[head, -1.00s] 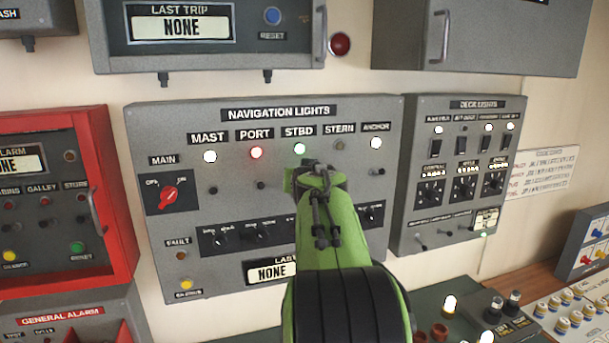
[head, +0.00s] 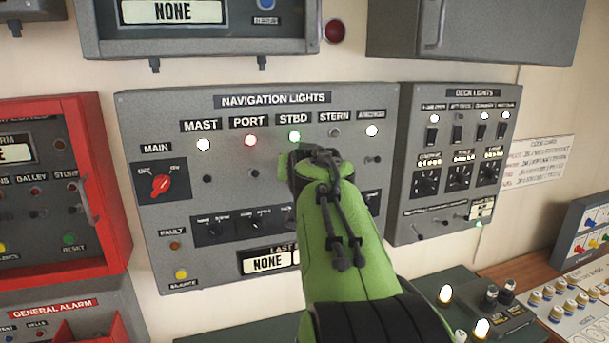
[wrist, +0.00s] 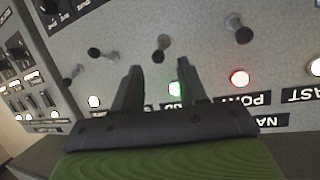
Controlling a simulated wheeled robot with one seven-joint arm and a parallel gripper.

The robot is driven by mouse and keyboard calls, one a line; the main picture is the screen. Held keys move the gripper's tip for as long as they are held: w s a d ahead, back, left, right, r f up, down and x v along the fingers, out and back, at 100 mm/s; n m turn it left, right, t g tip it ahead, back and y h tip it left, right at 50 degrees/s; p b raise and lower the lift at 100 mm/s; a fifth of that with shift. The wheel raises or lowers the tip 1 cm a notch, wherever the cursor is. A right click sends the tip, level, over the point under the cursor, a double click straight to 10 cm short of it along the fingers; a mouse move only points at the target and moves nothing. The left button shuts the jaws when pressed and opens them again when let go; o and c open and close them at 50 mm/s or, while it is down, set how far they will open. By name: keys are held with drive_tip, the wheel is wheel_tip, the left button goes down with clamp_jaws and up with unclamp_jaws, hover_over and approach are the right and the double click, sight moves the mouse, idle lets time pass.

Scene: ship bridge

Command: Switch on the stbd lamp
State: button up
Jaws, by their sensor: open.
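The grey navigation lights panel (head: 150,110) is on the wall ahead. Its STBD lamp (head: 295,137) glows green under the STBD label (head: 294,121); it also shows lit in the wrist view (wrist: 176,88). My gripper (head: 314,155) is just below this lamp in the head view and hides the STBD switch there. In the wrist view, which sees the panel upside down, my gripper (wrist: 160,68) is open. The STBD toggle switch (wrist: 160,52) shows just beyond and between its fingertips. I cannot tell whether a finger touches it.
The PORT switch (wrist: 241,32) is beside the gripper, below the red-lit PORT lamp (head: 250,140). MAST (head: 204,144) and ANCHOR (head: 372,131) lamps are lit white; the STERN lamp (head: 334,132) is dark. The deck lights panel (head: 400,200) adjoins on the right.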

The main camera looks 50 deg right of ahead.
drive_tip(key=b+v, duration=0.1)
drive_tip(key=v, duration=0.9)
drive_tip(key=shift+s, duration=0.15)
drive_tip(key=shift+a, duration=0.15)
